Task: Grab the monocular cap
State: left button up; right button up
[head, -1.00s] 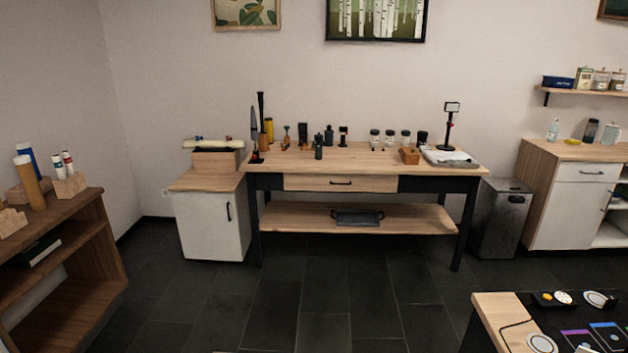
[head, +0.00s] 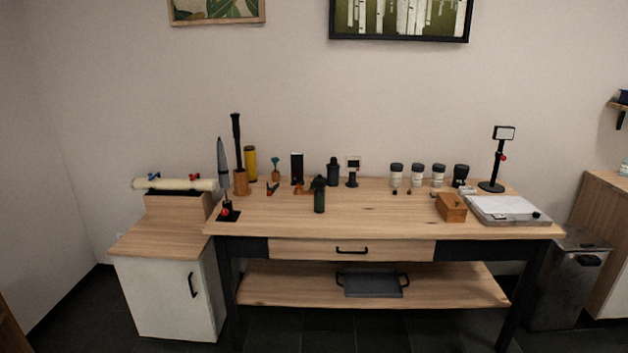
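A wooden workbench (head: 390,223) stands ahead against the wall. A dark green-black upright cylinder (head: 319,196) near the middle of its top may be the monocular; a second dark bottle-like object (head: 333,172) stands behind it. I cannot tell a separate monocular cap at this size. A dark cup-like item (head: 461,175) stands right of several white-labelled jars (head: 417,174). Neither of my grippers is in view.
A drawer (head: 352,250) and lower shelf with a grey tray (head: 373,284) are under the bench. A white cabinet (head: 165,298) adjoins its left. A grey bin (head: 563,293) stands right. A stand lamp (head: 497,165) and wooden box (head: 451,207) occupy the bench's right side.

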aim_at(319, 183)
jog(key=i+u, duration=0.1)
jog(key=i, duration=0.4)
jog(key=i+l+u, duration=0.1)
jog(key=i, duration=0.4)
jog(key=i+l+u, duration=0.15)
jog(key=i, duration=0.35)
jog(key=i+l+u, duration=0.1)
jog(key=i, duration=0.4)
jog(key=i+l, duration=0.05)
